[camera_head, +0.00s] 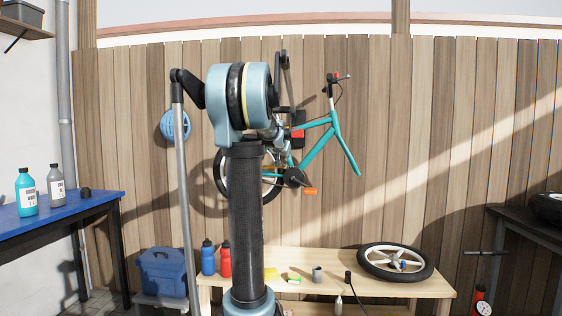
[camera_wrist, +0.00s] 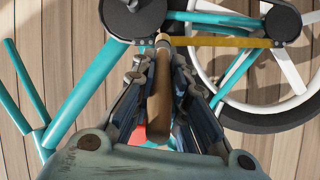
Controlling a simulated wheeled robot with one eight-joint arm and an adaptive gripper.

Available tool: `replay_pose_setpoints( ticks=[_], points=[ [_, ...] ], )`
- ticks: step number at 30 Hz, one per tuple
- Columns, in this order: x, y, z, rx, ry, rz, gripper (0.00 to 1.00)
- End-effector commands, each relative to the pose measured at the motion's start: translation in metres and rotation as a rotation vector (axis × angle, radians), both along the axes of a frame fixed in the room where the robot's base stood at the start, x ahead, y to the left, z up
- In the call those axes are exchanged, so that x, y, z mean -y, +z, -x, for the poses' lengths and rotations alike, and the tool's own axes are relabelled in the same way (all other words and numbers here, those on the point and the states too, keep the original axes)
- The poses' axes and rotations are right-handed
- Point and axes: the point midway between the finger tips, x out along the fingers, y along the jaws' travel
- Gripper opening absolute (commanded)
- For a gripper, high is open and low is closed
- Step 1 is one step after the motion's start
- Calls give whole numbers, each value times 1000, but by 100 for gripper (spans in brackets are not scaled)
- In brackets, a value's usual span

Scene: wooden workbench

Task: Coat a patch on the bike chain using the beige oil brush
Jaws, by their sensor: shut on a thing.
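The oil brush (camera_wrist: 158,95), with a beige-brown handle, is held between the fingers of my gripper (camera_wrist: 161,68) in the wrist view. Its tip points up the picture to the bike chain (camera_wrist: 225,42), a yellowish band between the dark crank disc (camera_wrist: 132,15) and the rear sprocket (camera_wrist: 283,22). The tip overlaps the chain's left end in the picture; I cannot tell whether they touch. The teal bike (camera_head: 318,148) hangs in front of the wooden fence in the head view. There my arm hides part of the rear wheel, and the brush cannot be made out.
A wooden bench (camera_head: 425,289) stands below the bike. It carries a loose wheel (camera_head: 396,275), a blue bottle (camera_head: 208,260), a red bottle (camera_head: 225,262), a yellow block (camera_head: 271,274) and a grey cup (camera_head: 317,275). A blue-topped table (camera_head: 65,220) stands at left.

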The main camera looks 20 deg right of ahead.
Motion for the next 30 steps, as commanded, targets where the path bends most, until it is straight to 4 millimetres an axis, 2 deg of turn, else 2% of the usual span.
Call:
replay_pose_setpoints(
  ticks=[21,30],
  points=[
    [-29,0,47,0,0,0,0],
    [-31,0,50,0,0,0,0]
  ],
)
